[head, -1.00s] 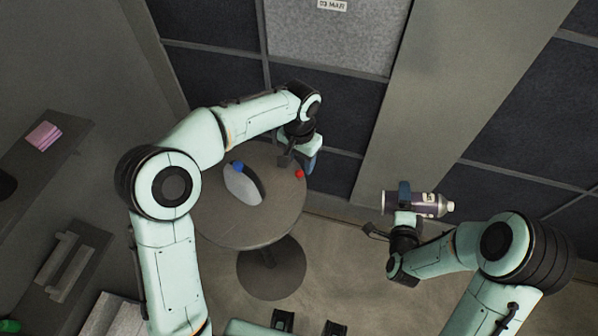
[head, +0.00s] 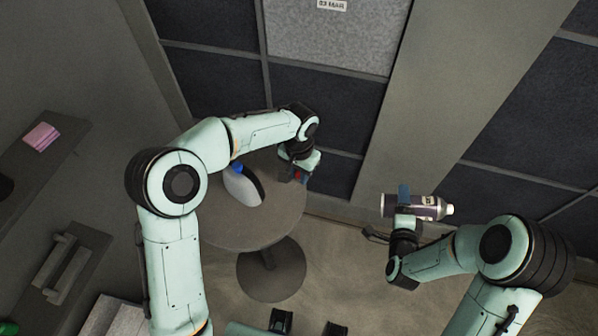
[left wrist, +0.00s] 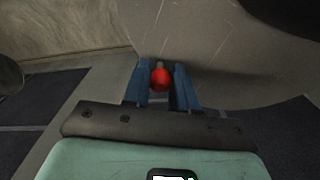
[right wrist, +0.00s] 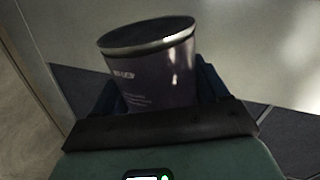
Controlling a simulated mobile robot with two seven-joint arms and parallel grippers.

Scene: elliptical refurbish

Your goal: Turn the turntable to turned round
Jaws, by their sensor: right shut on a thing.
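The turntable (head: 262,226) is a round grey top on a central post, in the middle of the head view. A small red knob (head: 298,177) is at its far right rim. My left gripper (head: 292,170) is open at the rim, its blue fingers on either side of the red knob. In the left wrist view the red knob (left wrist: 160,79) sits between the fingertips, with a small gap to the right finger. My right gripper (head: 404,198) is shut on a purple-grey can (head: 427,207), held away to the right of the turntable.
A white bottle with a blue cap (head: 241,187) is on the turntable, left of my left gripper. A grey wall panel (head: 430,100) stands behind. Shelves with a pink block (head: 41,136) are at the left. The floor right of the turntable is clear.

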